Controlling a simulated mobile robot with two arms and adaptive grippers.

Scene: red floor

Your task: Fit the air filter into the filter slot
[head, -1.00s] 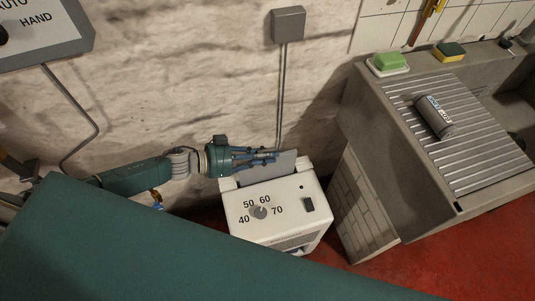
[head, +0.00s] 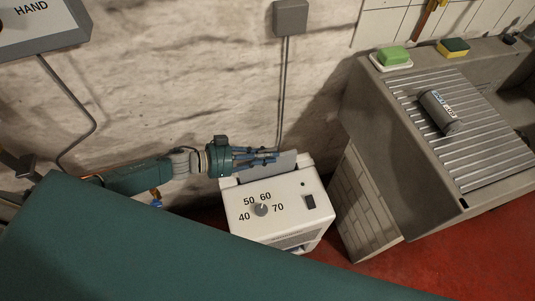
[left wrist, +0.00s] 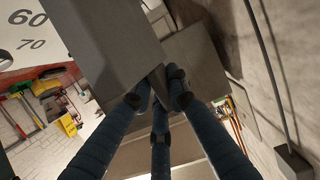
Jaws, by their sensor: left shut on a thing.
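The white unit (head: 285,213) has a dial marked 40 to 70 and stands against the stone wall. A flat grey panel, which looks like the air filter (head: 284,163), is upright along the unit's back top edge. My left gripper (head: 276,155) is at the panel, its blue fingers pointing right. In the left wrist view, the fingers (left wrist: 160,85) are closed around a narrow dark part beside large grey surfaces, with the unit's numbers (left wrist: 28,32) at upper left. The filter slot is not clearly visible; I cannot tell how deep the panel sits. My right gripper is out of view.
A grey sink unit (head: 365,115) with a ribbed drainboard stands to the right. It bears a grey can (head: 438,112), green soap (head: 393,56) and a sponge (head: 453,48). A conduit (head: 282,90) runs down the wall behind the gripper. Red floor (head: 420,265) is clear at lower right.

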